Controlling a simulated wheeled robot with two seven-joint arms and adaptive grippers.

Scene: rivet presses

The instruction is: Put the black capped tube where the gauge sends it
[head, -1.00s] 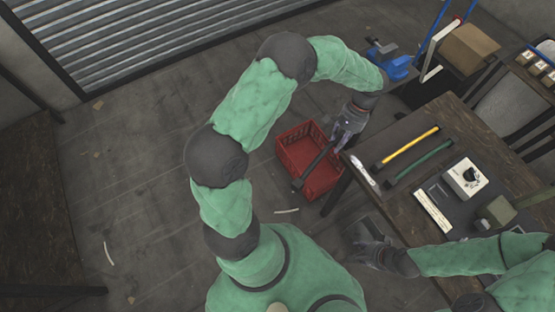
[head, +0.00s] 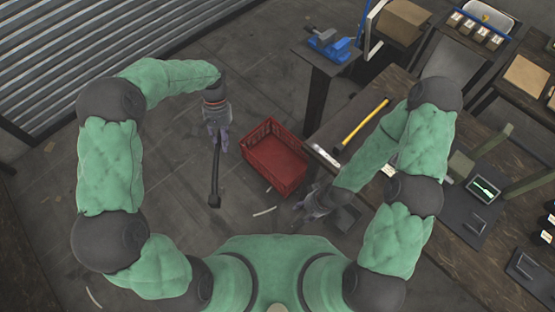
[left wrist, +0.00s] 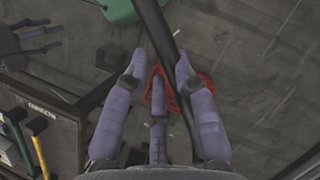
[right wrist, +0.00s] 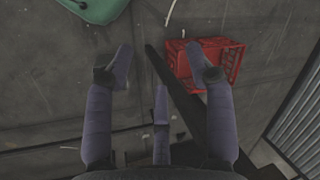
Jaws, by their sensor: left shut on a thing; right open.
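My left gripper (head: 217,138) is shut on the black capped tube (head: 215,172). My right gripper (head: 314,203) is open and empty, low beside the table's near left edge. Its fingers are apart in the right wrist view (right wrist: 163,65). The white dial box seen earlier is not visible now; my right arm covers that part of the table.
A blue vise (head: 330,44) stands behind. The crate looks empty. Floor around it is mostly clear.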

